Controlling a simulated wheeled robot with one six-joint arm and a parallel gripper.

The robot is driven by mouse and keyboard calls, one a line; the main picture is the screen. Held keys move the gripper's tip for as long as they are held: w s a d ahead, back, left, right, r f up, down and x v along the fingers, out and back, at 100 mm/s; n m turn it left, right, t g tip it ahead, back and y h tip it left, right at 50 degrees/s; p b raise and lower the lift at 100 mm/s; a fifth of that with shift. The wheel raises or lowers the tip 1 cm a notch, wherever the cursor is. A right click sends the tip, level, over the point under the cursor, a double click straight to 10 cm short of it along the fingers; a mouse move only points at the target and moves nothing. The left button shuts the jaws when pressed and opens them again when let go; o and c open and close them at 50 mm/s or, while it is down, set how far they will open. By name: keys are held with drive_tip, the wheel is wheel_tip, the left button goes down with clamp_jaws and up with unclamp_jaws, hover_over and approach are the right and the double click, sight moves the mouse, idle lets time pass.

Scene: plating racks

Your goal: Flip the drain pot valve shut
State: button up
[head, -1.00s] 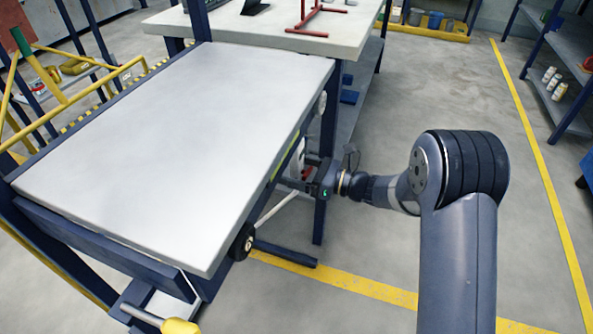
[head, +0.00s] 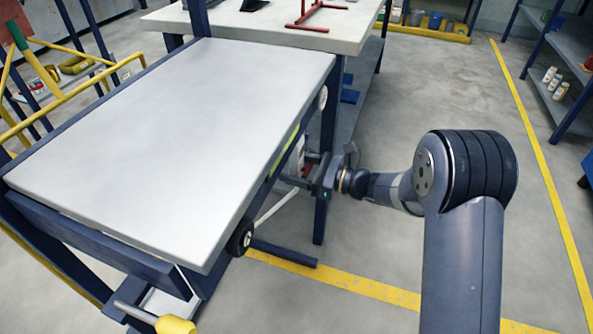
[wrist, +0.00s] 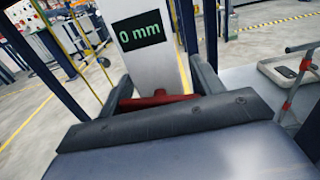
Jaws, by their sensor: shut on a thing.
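A red handle (wrist: 158,100) shows in the wrist view, low across the front of a white upright panel (wrist: 146,62). I take it to be the valve's handle. My gripper (wrist: 163,88) has one dark finger on each side of it and is shut on it. In the head view, my gripper (head: 307,172) reaches in from the right, just under the right edge of the pale tabletop (head: 190,130). A small bit of red shows between its fingers there. The tabletop hides most of the pot and valve, so the handle's full angle cannot be told.
The panel carries a dark display (wrist: 139,30) reading "0 mm". A far bench (head: 300,35) holds a red stand (head: 315,17). Floor at the right is clear, up to a blue shelf rack (head: 560,90).

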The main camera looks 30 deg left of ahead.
drive_tip(key=shift+f+n+b, duration=0.1)
drive_tip(key=shift+n+b, duration=0.4)
drive_tip(key=shift+n, duration=0.6)
drive_tip(key=o, duration=0.9)
drive_tip(key=shift+o, duration=0.2)
drive_tip(key=shift+d, duration=0.15)
drive_tip(key=w+d+p, duration=0.1)
drive_tip(key=d+p, duration=0.2)
drive_tip(key=d, duration=0.7)
drive_tip(key=shift+d, duration=0.25)
